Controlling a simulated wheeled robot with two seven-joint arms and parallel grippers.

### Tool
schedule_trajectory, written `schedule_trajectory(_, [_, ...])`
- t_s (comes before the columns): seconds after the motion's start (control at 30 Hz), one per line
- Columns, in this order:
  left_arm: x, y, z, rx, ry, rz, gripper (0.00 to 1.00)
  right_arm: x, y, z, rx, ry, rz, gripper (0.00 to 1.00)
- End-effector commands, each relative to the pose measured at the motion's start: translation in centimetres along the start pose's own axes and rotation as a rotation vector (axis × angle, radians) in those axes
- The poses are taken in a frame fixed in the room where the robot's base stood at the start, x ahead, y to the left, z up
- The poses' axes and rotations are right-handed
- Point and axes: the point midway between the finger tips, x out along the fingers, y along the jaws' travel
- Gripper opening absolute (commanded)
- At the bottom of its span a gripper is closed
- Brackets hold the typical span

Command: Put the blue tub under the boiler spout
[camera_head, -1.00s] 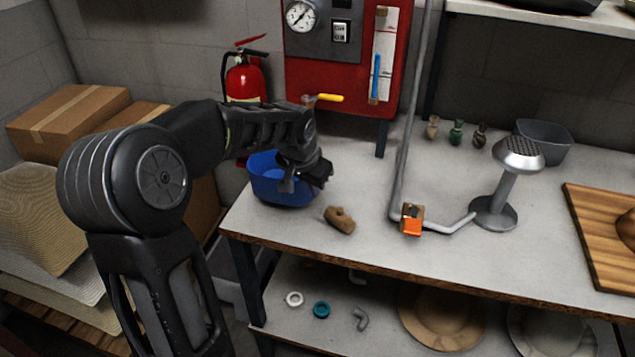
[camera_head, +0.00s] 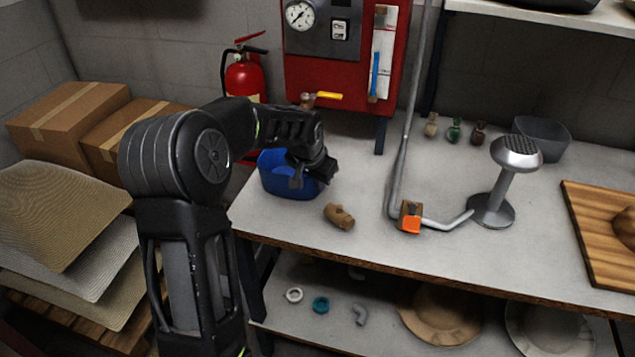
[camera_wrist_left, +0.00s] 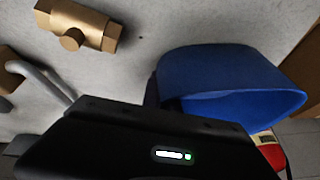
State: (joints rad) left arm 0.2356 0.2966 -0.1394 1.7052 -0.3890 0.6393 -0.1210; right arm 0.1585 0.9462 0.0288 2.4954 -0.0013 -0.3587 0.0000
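The blue tub (camera_head: 277,183) stands at the left end of the table, below and slightly left of the spout with the yellow handle (camera_head: 322,96) in the head view. The red boiler (camera_head: 345,73) stands behind the table. My right gripper is not in view.
A brass fitting (camera_head: 339,215) lies just right and in front of the tub. A grey pipe with an orange valve (camera_head: 411,223) and a metal stand (camera_head: 492,209) are farther right. A fire extinguisher (camera_head: 245,78) is behind the tub. The table between fitting and pipe is clear.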

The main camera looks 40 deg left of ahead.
Motion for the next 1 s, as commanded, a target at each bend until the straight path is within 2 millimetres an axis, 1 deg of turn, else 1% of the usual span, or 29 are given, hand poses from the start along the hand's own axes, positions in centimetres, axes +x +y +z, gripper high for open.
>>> schedule_trajectory(0.2, [0.0,0.0,0.0,0.001,0.002,-0.001,0.00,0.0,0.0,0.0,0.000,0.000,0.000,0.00])
schedule_trajectory(0.3, [0.3,0.0,0.1,0.001,0.001,-0.001,0.00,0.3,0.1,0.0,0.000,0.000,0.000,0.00])
schedule_trajectory(0.33, [0.2,0.0,0.1,0.001,0.001,0.000,0.06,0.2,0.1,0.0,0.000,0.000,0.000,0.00])
schedule_trajectory(0.4, [0.2,0.0,0.1,0.001,0.000,0.000,0.11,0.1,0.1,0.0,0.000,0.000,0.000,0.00])
schedule_trajectory(0.57, [0.1,0.0,0.1,0.001,0.000,0.000,0.24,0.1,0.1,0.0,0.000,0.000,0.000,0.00])
schedule_trajectory(0.6, [0.1,0.0,0.1,0.001,0.000,0.000,0.25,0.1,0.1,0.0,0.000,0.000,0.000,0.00])
schedule_trajectory(0.83, [0.1,0.0,0.0,0.001,0.000,0.000,0.25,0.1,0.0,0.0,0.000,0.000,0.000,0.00])
schedule_trajectory(1.0, [-0.8,0.0,-0.1,0.001,0.002,0.000,0.25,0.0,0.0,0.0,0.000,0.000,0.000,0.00])
